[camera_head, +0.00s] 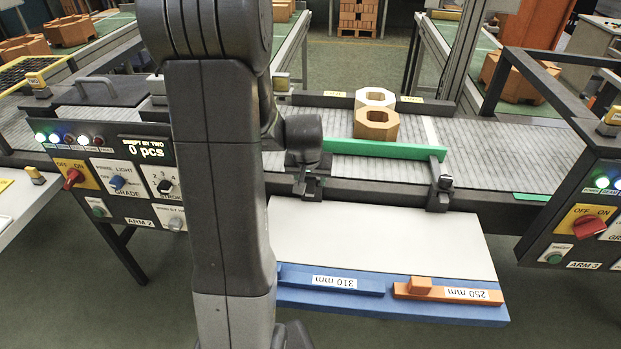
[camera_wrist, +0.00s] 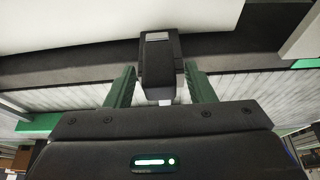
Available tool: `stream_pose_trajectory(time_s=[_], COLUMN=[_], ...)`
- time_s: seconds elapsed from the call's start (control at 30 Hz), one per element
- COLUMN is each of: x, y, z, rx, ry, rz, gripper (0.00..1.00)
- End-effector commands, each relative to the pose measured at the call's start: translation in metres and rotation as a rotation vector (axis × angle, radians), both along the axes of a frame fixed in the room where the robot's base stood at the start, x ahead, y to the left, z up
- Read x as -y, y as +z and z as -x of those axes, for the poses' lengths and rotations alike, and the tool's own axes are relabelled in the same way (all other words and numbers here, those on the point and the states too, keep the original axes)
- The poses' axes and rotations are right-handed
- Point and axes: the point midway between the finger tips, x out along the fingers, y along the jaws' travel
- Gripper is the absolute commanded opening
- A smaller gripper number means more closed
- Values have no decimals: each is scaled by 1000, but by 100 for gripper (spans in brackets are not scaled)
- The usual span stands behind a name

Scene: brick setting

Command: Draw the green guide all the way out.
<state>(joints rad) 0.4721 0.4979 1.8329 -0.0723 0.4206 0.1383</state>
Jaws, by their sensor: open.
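The green guide (camera_head: 385,150) is a long bar lying along the near side of the conveyor, carried on two dark clamps. The right clamp (camera_head: 440,190) is in plain view; the left clamp (camera_head: 312,183) is partly behind my wrist. In the wrist view a short green stretch, likely the guide (camera_wrist: 38,125), shows at left; my gripper body hides the rest. My gripper (camera_wrist: 159,70) is open at the left clamp. Its two green fingers stand either side of a dark block with a grey end (camera_wrist: 160,58), apparently that clamp's. I cannot tell whether they touch it.
Two hollow bricks, one pale (camera_head: 375,97) and one tan (camera_head: 376,124), stand on the conveyor (camera_head: 480,155) behind the guide. A white board (camera_head: 390,235) lies in front, with a blue 310 mm gauge (camera_head: 300,279) and an orange 250 mm gauge (camera_head: 420,291) on its blue edge.

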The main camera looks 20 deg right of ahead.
Motion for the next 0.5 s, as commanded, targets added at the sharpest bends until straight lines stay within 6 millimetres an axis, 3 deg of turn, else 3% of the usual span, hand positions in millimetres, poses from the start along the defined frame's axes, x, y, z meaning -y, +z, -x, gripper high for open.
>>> stream_pose_trajectory(time_s=[0.4, 0.5], x=[1, 1], y=[-6, -6], z=[-2, -2], rx=[1, 1], ry=[0, 0], rz=[1, 1], gripper=[49, 29])
